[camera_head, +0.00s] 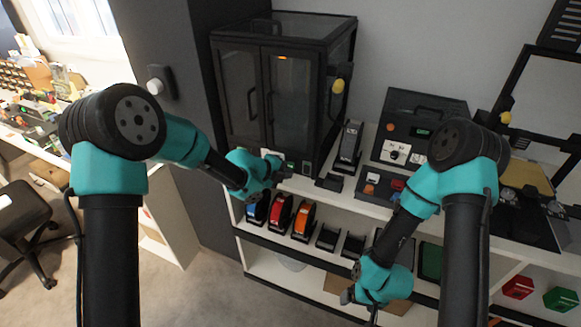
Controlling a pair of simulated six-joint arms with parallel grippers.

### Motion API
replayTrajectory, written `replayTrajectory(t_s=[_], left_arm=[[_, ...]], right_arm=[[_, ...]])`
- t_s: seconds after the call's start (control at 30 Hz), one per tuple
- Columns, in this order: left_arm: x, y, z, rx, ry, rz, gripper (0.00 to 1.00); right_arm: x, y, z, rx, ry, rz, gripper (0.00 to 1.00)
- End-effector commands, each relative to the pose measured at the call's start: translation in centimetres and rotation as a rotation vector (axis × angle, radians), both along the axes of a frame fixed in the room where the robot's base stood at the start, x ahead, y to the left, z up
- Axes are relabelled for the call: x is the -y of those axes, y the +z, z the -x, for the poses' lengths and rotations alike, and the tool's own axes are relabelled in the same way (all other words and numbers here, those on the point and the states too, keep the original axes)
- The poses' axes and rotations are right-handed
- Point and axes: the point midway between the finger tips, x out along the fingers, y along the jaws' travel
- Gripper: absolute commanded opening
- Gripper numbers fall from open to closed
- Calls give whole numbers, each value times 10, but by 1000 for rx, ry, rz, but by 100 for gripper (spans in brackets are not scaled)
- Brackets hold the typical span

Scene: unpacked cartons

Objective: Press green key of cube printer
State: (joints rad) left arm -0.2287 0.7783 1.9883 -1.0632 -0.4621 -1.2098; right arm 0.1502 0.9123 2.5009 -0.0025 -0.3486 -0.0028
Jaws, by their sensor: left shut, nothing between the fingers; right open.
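The cube printer (238,95) is a dark box cabinet with two glass doors, standing on the white shelf unit. An orange light glows inside near its top. A small greenish key (291,166) shows at the lower front edge of the printer, though it is too small to make out well. My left gripper (279,165) is shut and empty, with its tip at the printer's lower front, close beside the key. I cannot tell whether it touches. My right gripper (359,304) is open and empty, low in front of the shelves.
Blue, red and orange spools (280,213) stand on the shelf below the printer. A dark control box (419,120) and a small panel with coloured buttons (381,187) are to the right. An office chair (25,212) stands at the far left. The floor between is clear.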

Motion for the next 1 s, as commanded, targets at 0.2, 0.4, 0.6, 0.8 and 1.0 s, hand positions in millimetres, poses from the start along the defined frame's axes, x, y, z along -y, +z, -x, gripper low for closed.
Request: replayTrajectory(t_s=[0.2, 0.4, 0.6, 0.8, 1.0], left_arm=[[0, 0, 0, 0, 0, 0, 0], [0, 0, 0, 0, 0, 0, 0], [0, 0, 0, 0, 0, 0, 0], [1, 0, -2, 0, 0, 0, 0], [4, 0, -7, -1, 1, 0, 0]], right_arm=[[0, 0, 0, 0, 0, 0, 88], [0, 0, 0, 0, 0, 0, 88], [0, 0, 0, 0, 0, 0, 88], [0, 0, 0, 0, 0, 0, 88], [0, 0, 0, 0, 0, 0, 88]])
